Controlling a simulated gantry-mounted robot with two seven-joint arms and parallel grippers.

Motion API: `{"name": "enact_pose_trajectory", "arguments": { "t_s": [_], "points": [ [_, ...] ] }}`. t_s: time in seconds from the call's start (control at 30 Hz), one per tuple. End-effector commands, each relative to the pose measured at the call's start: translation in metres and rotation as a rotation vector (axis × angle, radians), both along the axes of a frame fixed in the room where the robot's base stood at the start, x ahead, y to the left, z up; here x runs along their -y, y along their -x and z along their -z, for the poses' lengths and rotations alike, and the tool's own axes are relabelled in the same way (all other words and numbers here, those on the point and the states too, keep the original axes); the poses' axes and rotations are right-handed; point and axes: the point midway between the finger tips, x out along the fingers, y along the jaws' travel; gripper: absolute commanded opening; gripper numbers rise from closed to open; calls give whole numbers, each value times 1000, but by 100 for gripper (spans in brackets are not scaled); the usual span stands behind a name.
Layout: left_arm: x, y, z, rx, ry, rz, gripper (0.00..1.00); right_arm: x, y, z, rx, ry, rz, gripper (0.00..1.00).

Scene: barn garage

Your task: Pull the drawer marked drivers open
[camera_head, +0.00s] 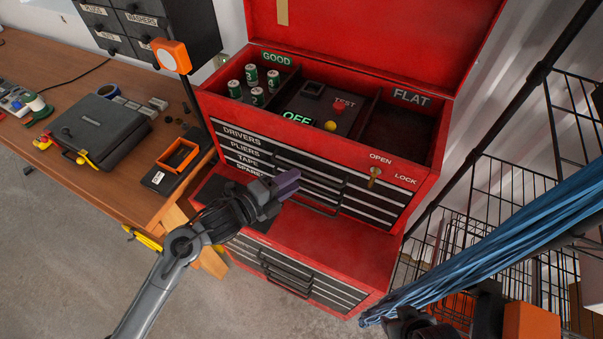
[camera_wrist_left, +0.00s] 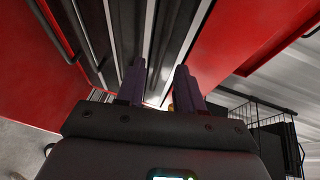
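The red tool chest (camera_head: 415,190) has several dark drawers with silver edges, labelled DRIVERS, PLIERS, TAPE and SPARE. The drivers drawer (camera_head: 241,135) is the top one and looks flush with the chest front. Dark bar handles (camera_head: 318,180) run across the middle of the drawers. My left gripper (camera_head: 284,184) is in front of the lower drawers, below the drivers label. It hides part of the drawer fronts. In the left wrist view its two purple fingers (camera_wrist_left: 160,85) are apart with no object visibly held. My right gripper (camera_head: 418,328) shows only partly at the bottom edge.
A brass key (camera_head: 375,176) sits between OPEN and LOCK on the chest front. The open top tray holds green batteries (camera_head: 251,76) and a tester reading OFF. A lower red cabinet (camera_head: 330,245) juts out below. A blue tarp (camera_head: 490,245) and wire racks stand right, a workbench (camera_head: 50,70) left.

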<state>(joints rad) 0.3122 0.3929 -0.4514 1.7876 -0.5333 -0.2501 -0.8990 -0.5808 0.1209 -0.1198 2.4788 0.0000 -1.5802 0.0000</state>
Motion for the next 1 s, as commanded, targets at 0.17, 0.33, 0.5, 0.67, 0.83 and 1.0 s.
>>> {"name": "enact_pose_trajectory", "arguments": {
  "t_s": [0.17,0.33,0.5,0.67,0.83,1.0],
  "points": [
    [18,-16,3,-1,2,0,36,0,0,-2,1,0,0,43],
    [28,-24,6,-1,1,0,36,0,0,-3,1,0,0,43],
    [31,-26,7,1,0,1,36,0,0,-3,1,0,0,43],
    [31,-26,7,1,-1,0,36,0,0,-3,2,0,0,43],
    [30,-26,7,1,-1,0,18,0,0,-3,2,0,0,43],
    [30,-26,7,0,0,0,0,0,0,-3,2,0,0,43]
  ]
}}
